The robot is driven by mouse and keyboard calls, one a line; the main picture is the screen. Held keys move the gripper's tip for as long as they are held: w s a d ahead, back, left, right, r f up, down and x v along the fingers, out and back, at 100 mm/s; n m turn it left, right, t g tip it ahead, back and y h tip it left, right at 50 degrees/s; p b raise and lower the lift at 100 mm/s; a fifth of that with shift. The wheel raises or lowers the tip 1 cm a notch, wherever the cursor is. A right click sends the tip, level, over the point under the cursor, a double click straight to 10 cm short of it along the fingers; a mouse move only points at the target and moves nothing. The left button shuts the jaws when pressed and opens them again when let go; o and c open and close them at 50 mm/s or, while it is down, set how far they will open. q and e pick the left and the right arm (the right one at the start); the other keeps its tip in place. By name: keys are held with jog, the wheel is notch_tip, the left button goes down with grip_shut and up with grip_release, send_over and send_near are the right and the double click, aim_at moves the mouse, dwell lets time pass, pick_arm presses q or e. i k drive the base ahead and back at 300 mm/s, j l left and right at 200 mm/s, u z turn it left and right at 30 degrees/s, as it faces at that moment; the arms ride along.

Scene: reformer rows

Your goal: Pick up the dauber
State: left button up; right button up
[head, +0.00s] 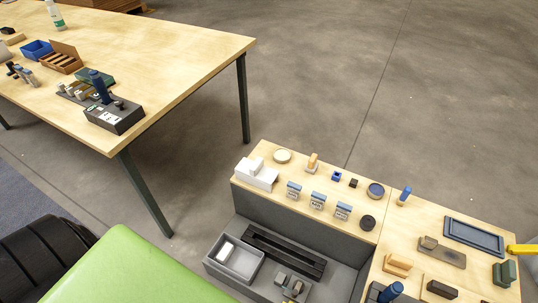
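I cannot tell for sure which item is the dauber. One candidate is a small upright piece with a blue top and pale lower end (404,196) on the right part of the low bench, right of a round blue-topped tin (376,190). Another is an upright wooden-handled piece (312,162) near the bench's back edge, right of a round pale dish (282,156). Both stand free, with nothing holding them. Neither of my grippers can be made out. A yellow bar (522,249) enters at the right edge, and I cannot tell what it belongs to.
Several blue-topped blocks, a white block (256,175) and a blue tray (473,236) crowd the low bench. A grey tray (236,260) sits in its sunken front. A larger table (170,60) stands at left; a green pad (135,270) fills the lower left. Floor behind is clear.

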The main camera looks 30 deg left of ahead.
aim_at(311, 167)
jog(key=u, duration=3.5)
jog(key=z, duration=0.5)
jog(key=j+z, duration=0.1)
jog(key=z, duration=1.35)
jog(key=k+z, duration=0.1)
jog(key=z, duration=0.9)
jog(key=i+j+u, duration=0.15)
jog(key=j+u, duration=0.25)
jog(key=i+j+u, duration=0.15)
jog(key=u, duration=0.25)
jog(key=j, duration=0.1)
